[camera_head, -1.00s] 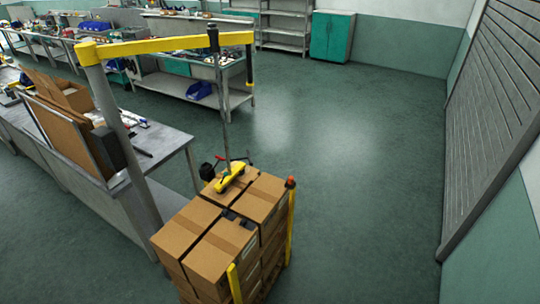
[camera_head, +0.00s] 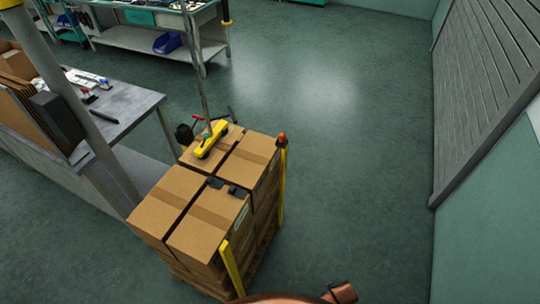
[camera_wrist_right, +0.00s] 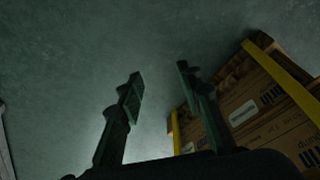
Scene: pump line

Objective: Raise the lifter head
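The lifter head (camera_head: 211,139) is a yellow block with red and black handles. It rests on or just above the top of the back-left carton (camera_head: 190,158) of a stacked load, below a thin grey lifter tube (camera_head: 203,90); whether it touches cannot be told. In the right wrist view my right gripper (camera_wrist_right: 160,74) has its two dark fingers apart with nothing between them. It points over the floor beside the cartons (camera_wrist_right: 245,115). My left gripper is in neither current view.
The cartons stand on a wooden pallet with yellow corner posts (camera_head: 282,185). A grey workbench (camera_head: 125,112) stands at left, beside a grey column (camera_head: 60,80). A slatted shutter (camera_head: 485,90) lines the right wall. The floor (camera_head: 350,150) between is clear.

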